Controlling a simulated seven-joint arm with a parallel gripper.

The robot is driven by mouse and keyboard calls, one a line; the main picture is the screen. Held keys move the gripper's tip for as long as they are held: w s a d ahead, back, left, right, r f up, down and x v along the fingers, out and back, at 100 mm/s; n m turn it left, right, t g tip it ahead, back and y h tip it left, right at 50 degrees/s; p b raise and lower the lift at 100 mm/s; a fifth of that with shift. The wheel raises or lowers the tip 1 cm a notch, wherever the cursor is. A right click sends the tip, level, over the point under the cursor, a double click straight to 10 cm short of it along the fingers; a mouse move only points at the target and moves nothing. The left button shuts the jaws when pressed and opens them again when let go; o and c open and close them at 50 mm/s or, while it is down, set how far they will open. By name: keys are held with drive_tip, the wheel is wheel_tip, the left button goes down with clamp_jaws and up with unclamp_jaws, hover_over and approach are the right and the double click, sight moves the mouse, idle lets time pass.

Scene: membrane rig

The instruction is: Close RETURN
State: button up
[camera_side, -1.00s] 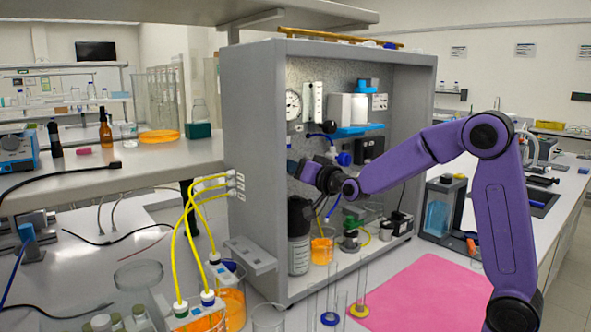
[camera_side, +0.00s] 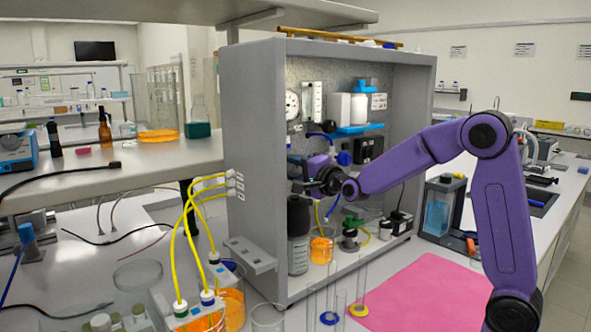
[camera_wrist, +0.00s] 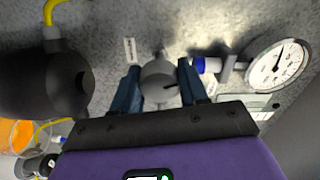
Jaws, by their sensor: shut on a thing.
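A round grey knob (camera_wrist: 160,82) with a dark line on its face shows in the wrist view, close to the speckled panel. My gripper (camera_wrist: 157,76) has one blue finger on each side of it and is shut on it. A small white label (camera_wrist: 130,50) is on the panel beside the knob; I cannot read it, so I cannot confirm the name RETURN. In the side view my gripper (camera_side: 298,187) reaches into the grey cabinet (camera_side: 252,150), low on its left side. The knob is hidden there.
A round gauge (camera_wrist: 278,66) and a blue-ended fitting (camera_wrist: 207,65) are right of the knob in the wrist view. A dark cylinder (camera_wrist: 40,82) is at left. In the side view, a beaker of orange liquid (camera_side: 321,247) stands below my gripper.

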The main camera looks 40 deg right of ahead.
drive_tip(key=shift+m, duration=1.7)
drive_tip(key=o, duration=1)
drive_tip(key=shift+o, duration=0.2)
drive_tip(key=s, duration=1.7)
drive_tip(key=shift+s, duration=0.2)
